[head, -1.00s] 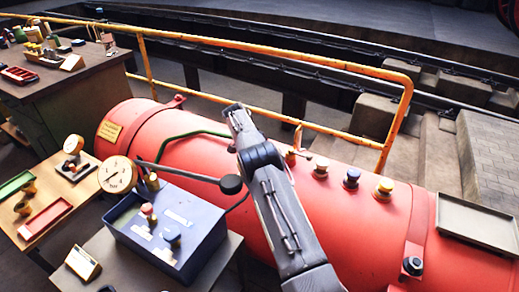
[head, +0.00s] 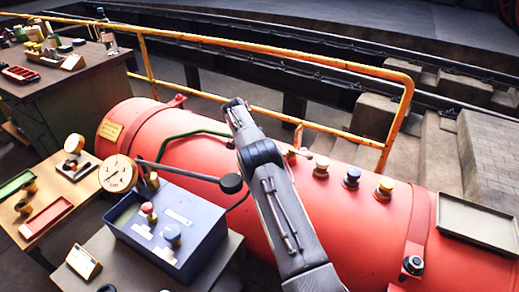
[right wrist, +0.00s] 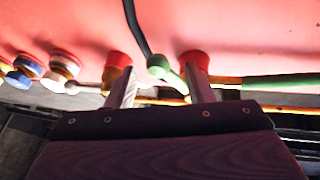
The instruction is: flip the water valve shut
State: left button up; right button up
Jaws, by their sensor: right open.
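My right gripper (head: 236,105) is over the far side of the red boiler in the head view, reached by my arm from the bottom. In the right wrist view its two fingers (right wrist: 163,90) are open and apart. A small lever with a green ball knob (right wrist: 158,66) shows between the fingers, nearer the right one; I cannot tell whether they touch. It seems to be the water valve's handle, with a green pipe (right wrist: 280,86) to its right. Red caps (right wrist: 194,60) stand behind the fingers. In the head view my arm hides the handle. My left gripper is not in view.
The red boiler (head: 335,220) carries several coloured knobs and a long black-balled lever (head: 190,174) beside a gauge (head: 118,174). A yellow handrail (head: 270,54) runs behind. A blue box (head: 190,258) stands in front, and a tray (head: 480,222) lies at right.

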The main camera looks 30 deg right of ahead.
jog(key=v, duration=0.6)
jog(key=shift+r, duration=0.15)
